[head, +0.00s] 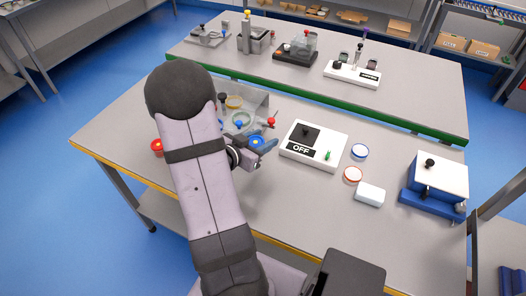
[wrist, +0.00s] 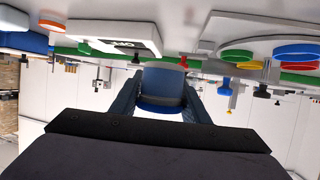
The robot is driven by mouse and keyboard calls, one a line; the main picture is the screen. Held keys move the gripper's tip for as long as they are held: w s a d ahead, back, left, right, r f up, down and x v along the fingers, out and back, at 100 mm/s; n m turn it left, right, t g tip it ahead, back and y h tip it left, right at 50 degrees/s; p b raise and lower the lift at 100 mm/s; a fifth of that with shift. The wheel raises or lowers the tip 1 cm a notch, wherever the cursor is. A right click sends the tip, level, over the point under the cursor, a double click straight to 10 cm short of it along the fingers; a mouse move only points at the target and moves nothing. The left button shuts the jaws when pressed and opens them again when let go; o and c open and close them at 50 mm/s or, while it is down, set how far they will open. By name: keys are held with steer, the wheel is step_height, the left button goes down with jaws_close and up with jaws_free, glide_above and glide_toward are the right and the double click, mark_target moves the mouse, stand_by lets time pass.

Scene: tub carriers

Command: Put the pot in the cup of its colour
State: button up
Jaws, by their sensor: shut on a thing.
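My gripper (head: 264,143) is shut on a blue pot (wrist: 162,84), which sits between the two fingers in the wrist view. In the head view a small part of the blue pot (head: 256,141) shows beside my arm, above the near table. A grey carrier (head: 259,104) stands behind my gripper, partly hidden by my arm. The held pot appears apart from the blue cup, nearer the front.
A white OFF box (head: 313,146) stands right of my gripper. A blue-and-white device (head: 437,185) stands far right. A red item (head: 157,147) is left of my arm.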

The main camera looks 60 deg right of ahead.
mark_target(263, 163)
steer(key=shift+f, duration=4.35)
steer(key=shift+f, duration=0.1)
steer(key=o, duration=1.1)
steer(key=shift+c, duration=0.2)
steer(key=shift+r+p, duration=0.2)
steer(key=shift+p, duration=0.1)
steer(key=shift+w+a, duration=0.15)
steer(key=shift+a, duration=0.1)
steer(key=b+v, duration=0.1)
steer(key=v, duration=0.9)
steer(key=shift+a, duration=0.1)
steer(key=shift+o, duration=0.5)
steer(key=shift+a+r+b, duration=0.3)
steer(key=shift+a, duration=0.3)
